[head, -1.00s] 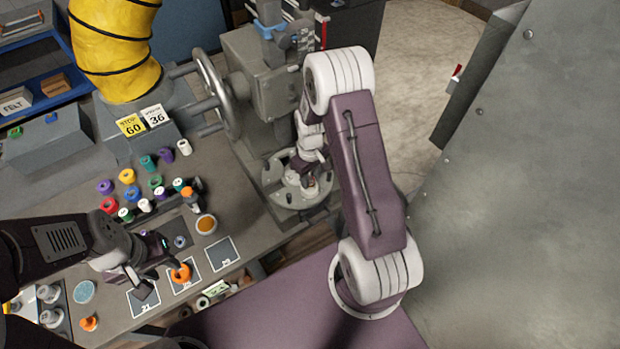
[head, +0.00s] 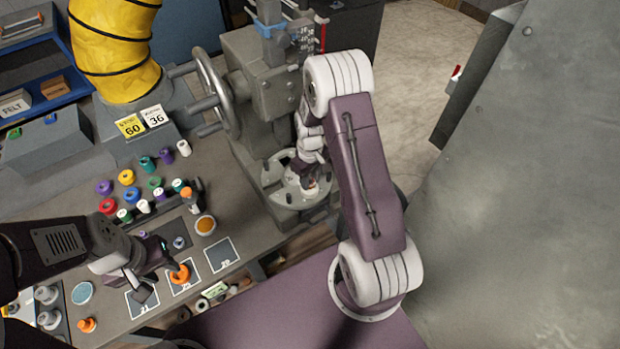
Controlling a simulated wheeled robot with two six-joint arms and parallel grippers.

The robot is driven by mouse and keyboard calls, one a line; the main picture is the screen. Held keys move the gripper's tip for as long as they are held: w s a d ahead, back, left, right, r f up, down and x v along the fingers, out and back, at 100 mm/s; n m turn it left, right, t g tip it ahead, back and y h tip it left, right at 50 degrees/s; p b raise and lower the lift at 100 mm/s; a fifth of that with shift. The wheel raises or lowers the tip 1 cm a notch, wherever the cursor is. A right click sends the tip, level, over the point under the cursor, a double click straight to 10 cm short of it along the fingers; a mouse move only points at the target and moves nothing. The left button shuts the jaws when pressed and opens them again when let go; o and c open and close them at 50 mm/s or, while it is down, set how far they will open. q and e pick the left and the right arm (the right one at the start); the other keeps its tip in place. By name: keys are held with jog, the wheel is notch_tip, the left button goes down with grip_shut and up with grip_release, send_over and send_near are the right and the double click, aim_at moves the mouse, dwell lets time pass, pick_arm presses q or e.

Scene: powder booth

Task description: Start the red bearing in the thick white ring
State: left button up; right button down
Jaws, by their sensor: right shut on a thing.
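My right gripper (head: 312,180) is low over the round grey plate (head: 288,197) of the press. It is shut on a small part with a reddish tint, which I take to be the red bearing; the wrist and fingers hide most of it. Something pale shows right at the fingertips, but I cannot tell whether it is the thick white ring or whether the two touch. My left gripper (head: 148,284) is above the bench front, beside an orange ring (head: 180,275); its finger gap is too small to read.
Several coloured spools, including a red one (head: 108,206), stand on the bench left of the press. A round orange-filled dish (head: 205,226) and a bare marked square (head: 224,255) lie near the front edge. The handwheel (head: 217,95) and press column (head: 262,90) stand behind.

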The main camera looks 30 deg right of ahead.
jog(key=shift+f, duration=0.25)
jog(key=c, duration=1)
grip_release()
jog(key=shift+o, duration=0.2)
jog(key=shift+r, duration=0.1)
jog(key=shift+r+b, duration=0.25)
jog(key=shift+b, duration=0.05)
notch_tip(320, 180, up, 8)
jog(key=b, duration=0.2)
jog(key=shift+r, duration=0.25)
